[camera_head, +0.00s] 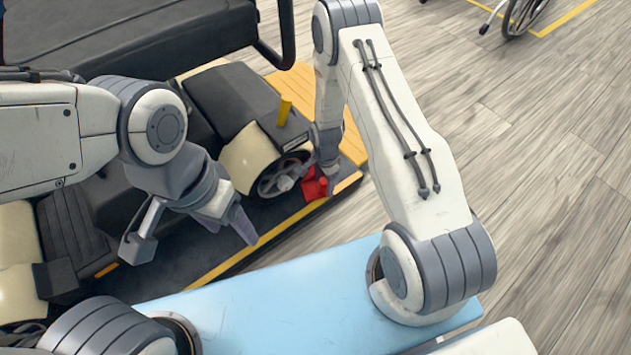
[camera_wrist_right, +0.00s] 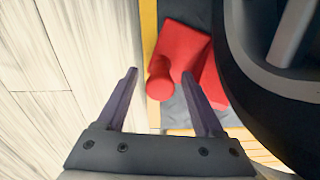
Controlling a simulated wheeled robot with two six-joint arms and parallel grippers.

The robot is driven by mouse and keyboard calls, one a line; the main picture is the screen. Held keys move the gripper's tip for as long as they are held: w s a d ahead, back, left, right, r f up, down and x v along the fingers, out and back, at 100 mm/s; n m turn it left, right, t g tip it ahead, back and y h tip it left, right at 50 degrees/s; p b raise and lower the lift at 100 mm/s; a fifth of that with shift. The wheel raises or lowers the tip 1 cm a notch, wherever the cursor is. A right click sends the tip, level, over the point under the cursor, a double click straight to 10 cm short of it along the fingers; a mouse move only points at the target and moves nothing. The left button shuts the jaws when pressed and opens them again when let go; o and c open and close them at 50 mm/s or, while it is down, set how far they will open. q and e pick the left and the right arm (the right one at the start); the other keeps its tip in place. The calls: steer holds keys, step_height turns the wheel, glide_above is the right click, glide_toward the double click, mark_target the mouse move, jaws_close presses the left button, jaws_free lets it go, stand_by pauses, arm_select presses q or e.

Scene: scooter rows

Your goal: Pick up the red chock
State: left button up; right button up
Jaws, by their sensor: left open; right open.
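The red chock (camera_head: 314,186) sits on the dark platform beside the scooter's wheel (camera_head: 283,175), near the platform's yellow edge. In the right wrist view the red chock (camera_wrist_right: 183,55) shows a rounded knob and a blocky body, close to the dark wheel (camera_wrist_right: 285,60). My right gripper (camera_head: 326,186) is at the chock in the head view. In the wrist view the right gripper (camera_wrist_right: 165,88) is open, with the knob between or just beyond its fingertips; contact cannot be told. My left gripper (camera_head: 243,230) is open and empty, over the platform to the left.
The scooter (camera_head: 235,105) with a dark seat stands on the platform, which has a yellow edge stripe (camera_head: 285,228). A light blue surface (camera_head: 260,305) lies in front. A wheelchair wheel (camera_head: 524,14) stands at the back right. The wooden floor (camera_head: 540,150) is clear at right.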

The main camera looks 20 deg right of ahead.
step_height(320, 180, down, 2)
steer(key=shift+f+b, duration=0.25)
steer(key=shift+b, duration=0.25)
steer(key=shift+r, duration=0.1)
jaws_close()
steer(key=shift+r, duration=0.1)
